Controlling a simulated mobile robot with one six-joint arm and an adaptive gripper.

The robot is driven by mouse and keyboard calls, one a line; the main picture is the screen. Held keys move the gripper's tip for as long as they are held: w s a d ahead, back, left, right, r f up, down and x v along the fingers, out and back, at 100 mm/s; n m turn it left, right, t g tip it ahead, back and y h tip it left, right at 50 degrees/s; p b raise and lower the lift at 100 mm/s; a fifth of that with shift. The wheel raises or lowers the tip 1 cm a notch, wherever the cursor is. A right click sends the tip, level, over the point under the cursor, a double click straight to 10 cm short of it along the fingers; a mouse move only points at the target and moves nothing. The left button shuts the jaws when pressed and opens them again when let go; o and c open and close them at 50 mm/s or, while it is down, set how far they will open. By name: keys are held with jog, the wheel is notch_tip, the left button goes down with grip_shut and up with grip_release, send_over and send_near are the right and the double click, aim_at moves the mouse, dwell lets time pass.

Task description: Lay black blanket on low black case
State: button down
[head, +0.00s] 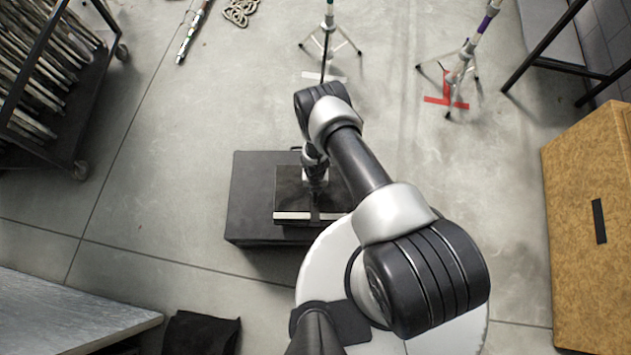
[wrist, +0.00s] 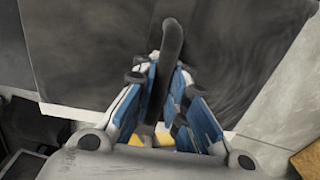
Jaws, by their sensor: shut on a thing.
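The low black case (head: 245,205) lies on the floor left of my white base in the head view. The black blanket (head: 290,190), a folded square with a pale band along its near edge, appears over the right part of the case top. I cannot tell if it fully touches the lid. My gripper (head: 316,198) points down over the blanket. In the wrist view my gripper (wrist: 168,105) has its blue-padded fingers shut on a dark raised fold of the blanket (wrist: 172,45). A wide dark surface lies behind the fold; my arm hides part of the case.
A wheeled rack (head: 65,100) stands at the upper left. Light stands (head: 328,40) are at the top, one by a red floor mark (head: 446,101). A wooden box (head: 590,220) is at the right, a grey tabletop (head: 70,310) at lower left. Floor left of the case is clear.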

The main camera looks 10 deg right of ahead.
notch_tip(320, 180, down, 3)
jog(key=shift+r+b, duration=0.1)
jog(key=shift+b, duration=0.35)
jog(key=c, duration=1.6)
grip_release()
jog(key=shift+r, duration=0.1)
notch_tip(320, 180, up, 12)
jog(key=p, duration=0.9)
jog(key=shift+p, duration=0.4)
